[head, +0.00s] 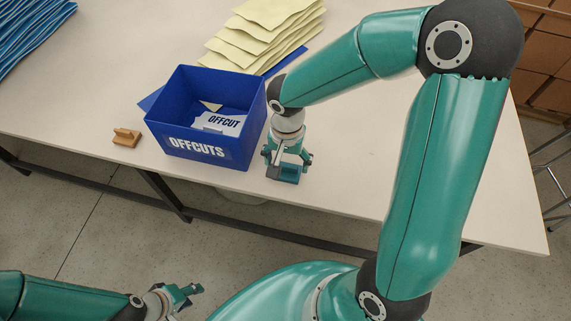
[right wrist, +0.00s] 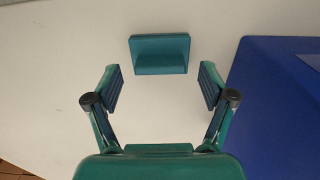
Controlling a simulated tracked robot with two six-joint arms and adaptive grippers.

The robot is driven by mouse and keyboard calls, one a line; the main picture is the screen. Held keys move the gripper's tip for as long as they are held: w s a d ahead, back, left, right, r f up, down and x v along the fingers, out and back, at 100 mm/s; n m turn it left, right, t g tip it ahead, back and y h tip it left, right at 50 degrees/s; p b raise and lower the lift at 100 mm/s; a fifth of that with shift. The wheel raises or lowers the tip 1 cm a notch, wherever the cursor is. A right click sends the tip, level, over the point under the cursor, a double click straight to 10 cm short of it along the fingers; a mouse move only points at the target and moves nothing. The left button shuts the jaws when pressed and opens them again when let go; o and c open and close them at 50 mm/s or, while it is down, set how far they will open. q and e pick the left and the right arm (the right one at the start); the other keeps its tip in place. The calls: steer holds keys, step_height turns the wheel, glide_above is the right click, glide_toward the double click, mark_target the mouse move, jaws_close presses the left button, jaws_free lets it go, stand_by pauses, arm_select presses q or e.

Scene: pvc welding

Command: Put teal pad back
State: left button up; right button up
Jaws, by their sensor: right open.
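The teal pad (right wrist: 160,54) lies on the pale table, just ahead of my right gripper (right wrist: 160,88) in the right wrist view. My right gripper is open and empty, with its two fingers apart on either side of the line to the pad. In the head view my right gripper (head: 287,160) points down at the table, right of the blue offcuts bin. The pad (head: 283,178) shows there at the gripper's lower end, partly hidden by it. My left gripper (head: 184,297) is low in front of the table, over the floor, far from the pad; its finger opening is too small to judge.
The blue bin (head: 195,148) labelled OFFCUTS stands close left of my right gripper and holds pale pieces. A small wooden block (head: 126,138) lies left of it. Yellow sheets (head: 262,30) are stacked behind, blue sheets (head: 28,28) at far left. The table's right part is clear.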

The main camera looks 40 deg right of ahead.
mark_target(287, 166)
step_height(287, 166, up, 10)
steer(key=shift+p, duration=0.4)
steer(key=shift+f, duration=0.1)
